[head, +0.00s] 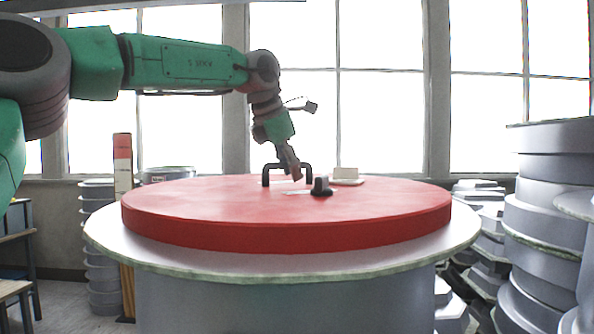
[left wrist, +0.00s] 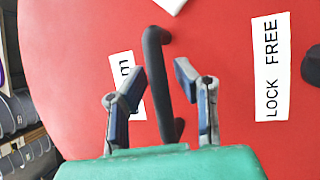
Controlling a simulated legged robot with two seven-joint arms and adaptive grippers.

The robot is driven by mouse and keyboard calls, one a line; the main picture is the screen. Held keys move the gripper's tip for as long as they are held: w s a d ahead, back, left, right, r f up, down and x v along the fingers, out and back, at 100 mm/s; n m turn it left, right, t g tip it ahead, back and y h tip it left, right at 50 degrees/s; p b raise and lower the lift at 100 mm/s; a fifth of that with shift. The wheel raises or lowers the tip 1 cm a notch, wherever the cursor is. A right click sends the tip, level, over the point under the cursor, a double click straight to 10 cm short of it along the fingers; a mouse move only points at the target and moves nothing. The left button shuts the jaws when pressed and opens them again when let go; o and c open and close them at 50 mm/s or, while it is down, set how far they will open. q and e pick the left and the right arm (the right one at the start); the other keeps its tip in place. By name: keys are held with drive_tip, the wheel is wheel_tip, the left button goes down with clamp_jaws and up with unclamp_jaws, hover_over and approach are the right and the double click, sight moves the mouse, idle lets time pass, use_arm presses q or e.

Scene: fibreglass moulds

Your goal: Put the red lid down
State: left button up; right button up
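The red lid (head: 230,205) is a wide flat disc lying on top of a round grey mould (head: 300,295); the mould's pale flange shows all around below it. A black bar handle (head: 308,168) stands on the lid's top. My left gripper (head: 292,170) reaches down at the handle. In the left wrist view its two fingers (left wrist: 156,80) are apart, one on each side of the black handle (left wrist: 158,75), with gaps visible between fingers and bar. The red lid (left wrist: 215,30) fills most of that view. My right gripper is not seen.
A black knob (head: 321,187) and a white block (head: 346,174) sit on the lid. A label reading LOCK FREE (left wrist: 271,65) lies right of the handle. Stacked grey moulds (head: 545,200) stand close on the right; more stacks (head: 100,250) stand at the left.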

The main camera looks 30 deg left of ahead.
use_arm(q)
drive_tip(key=shift+s+a+r, duration=0.1)
drive_tip(key=shift+a+r, duration=0.15)
drive_tip(key=shift+a, duration=0.05)
drive_tip(key=v, duration=0.4)
drive_tip(key=shift+a+r, duration=0.25)
drive_tip(key=shift+r, duration=0.05)
drive_tip(key=v, duration=0.6)
drive_tip(key=shift+s+r, duration=0.2)
drive_tip(key=shift+s, duration=0.05)
